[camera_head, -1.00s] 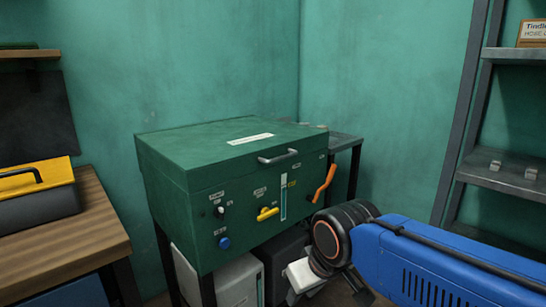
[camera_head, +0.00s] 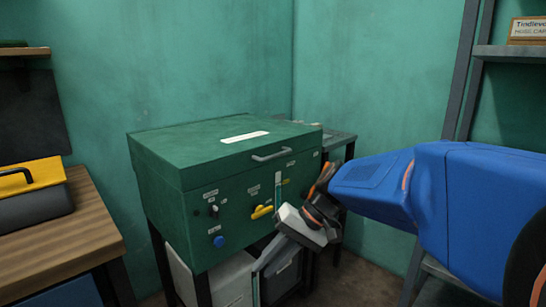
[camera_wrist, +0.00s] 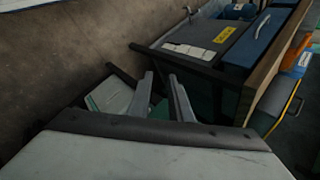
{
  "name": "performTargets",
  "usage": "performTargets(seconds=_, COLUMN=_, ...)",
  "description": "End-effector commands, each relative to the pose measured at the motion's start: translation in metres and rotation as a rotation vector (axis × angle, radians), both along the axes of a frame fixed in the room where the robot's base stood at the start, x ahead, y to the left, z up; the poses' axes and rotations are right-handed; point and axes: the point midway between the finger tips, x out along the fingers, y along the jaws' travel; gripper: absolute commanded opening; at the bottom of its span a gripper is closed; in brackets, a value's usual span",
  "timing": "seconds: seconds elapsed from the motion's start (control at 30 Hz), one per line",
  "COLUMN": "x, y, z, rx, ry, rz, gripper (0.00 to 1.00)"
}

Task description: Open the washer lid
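The green washer (camera_head: 250,200) stands on dark legs in the head view. Its lid (camera_head: 190,145) is shut flat and has a white label on top. A grey bar handle (camera_head: 271,154) is at the lid's front edge. My gripper (camera_head: 262,272) is below and in front of the washer's control panel, pointing down and left, well apart from the handle. In the wrist view its two grey fingers (camera_wrist: 162,80) stand apart with a gap between them and nothing held. My wrist hides the right part of the panel.
A wooden bench (camera_head: 80,220) with a yellow-topped toolbox (camera_head: 35,195) is at left. Grey shelving (camera_head: 510,52) is at right. The panel bears a yellow lever (camera_head: 262,212) and a blue knob (camera_head: 218,242). Space above the lid is clear.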

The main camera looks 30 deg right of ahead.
Motion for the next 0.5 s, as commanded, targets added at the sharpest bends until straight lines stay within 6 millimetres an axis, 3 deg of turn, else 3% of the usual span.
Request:
performTargets(seconds=0.27, x=0.069, y=-0.047, z=0.042, rx=0.347, ry=-0.106, rz=-0.147, gripper=0.18)
performTargets(seconds=0.37, x=0.092, y=-0.077, z=0.059, rx=0.460, ry=-0.180, rz=-0.206, gripper=0.18)
performTargets(seconds=0.5, x=0.118, y=-0.132, z=0.083, rx=0.600, ry=-0.315, rz=-0.295, gripper=0.18)
